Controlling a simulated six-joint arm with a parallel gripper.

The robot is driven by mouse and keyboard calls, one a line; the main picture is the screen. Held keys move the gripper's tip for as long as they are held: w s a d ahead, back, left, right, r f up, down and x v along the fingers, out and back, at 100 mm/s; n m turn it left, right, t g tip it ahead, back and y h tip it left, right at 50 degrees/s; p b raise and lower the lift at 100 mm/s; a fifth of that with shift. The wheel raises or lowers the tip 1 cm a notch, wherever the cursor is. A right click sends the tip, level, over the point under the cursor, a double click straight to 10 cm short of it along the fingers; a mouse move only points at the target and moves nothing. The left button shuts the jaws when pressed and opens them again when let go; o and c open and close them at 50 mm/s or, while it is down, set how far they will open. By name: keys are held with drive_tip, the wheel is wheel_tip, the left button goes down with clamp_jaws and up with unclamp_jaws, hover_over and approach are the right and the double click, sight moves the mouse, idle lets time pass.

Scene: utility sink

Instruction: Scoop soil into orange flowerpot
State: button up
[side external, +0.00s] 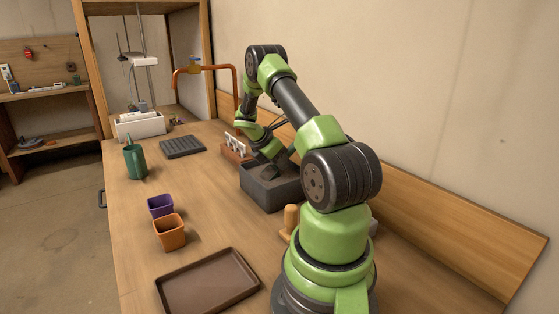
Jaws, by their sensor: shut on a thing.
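The orange flowerpot (169,233) stands upright on the wooden bench, left of the middle, and its inside looks dark. A dark grey bin (264,194) with brown soil in it stands to the right of and beyond the pot. My gripper (268,160) is low over the bin, tilted down toward the soil. It is shut on a dark tool, seemingly a scoop, whose lower part is at or in the soil. The fingertips and most of the tool are hard to make out, and whether it carries soil cannot be told.
A purple pot (160,205) stands just behind the orange one. A brown tray (210,283) lies at the front. A green watering can (135,162), dark seed tray (182,147) and wooden box with white tags (236,150) stand farther back. Bench between bin and pots is clear.

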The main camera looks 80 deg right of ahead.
drive_tip(key=shift+a+f, duration=0.1)
drive_tip(key=shift+f, duration=0.05)
drive_tip(key=shift+r, duration=3.65)
